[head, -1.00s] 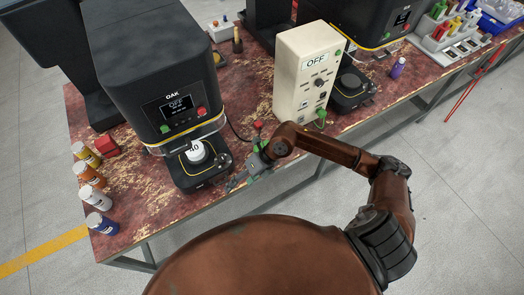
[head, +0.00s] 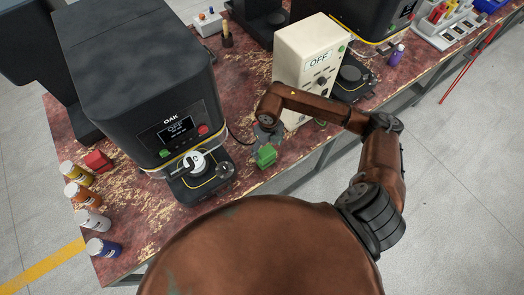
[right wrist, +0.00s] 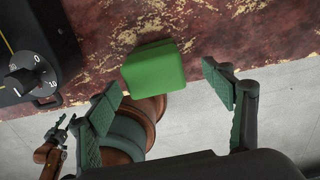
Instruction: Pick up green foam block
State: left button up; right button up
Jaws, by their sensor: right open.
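The green foam block (head: 265,156) lies near the front edge of the worn red table, right of the front black machine. In the right wrist view the green block (right wrist: 153,68) shows whole, just past and between the fingertips. My right gripper (head: 266,138) is over the block's far side in the head view. Its two fingers stand wide apart with nothing between them in the right wrist view (right wrist: 160,78); I see no contact. My left gripper (right wrist: 60,130) seems to show small at the lower left of the right wrist view, too small to read its jaws.
Several small bottles and a red block (head: 97,161) line the left table end. Open floor lies past the front edge.

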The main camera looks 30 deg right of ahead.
aim_at(267, 151)
jog(key=shift+f, duration=0.2)
notch_tip(267, 151, down, 2)
jog(key=shift+f, duration=0.4)
jog(key=f, duration=0.4)
jog(key=shift+a+f, duration=0.3)
jog(key=shift+a, duration=0.05)
pick_arm(q)
jog(key=shift+s, duration=0.35)
jog(key=shift+s, duration=0.1)
pick_arm(e)
jog(key=shift+c, duration=0.3)
jog(key=c, duration=1.2)
pick_arm(q)
jog(key=shift+s, duration=0.45)
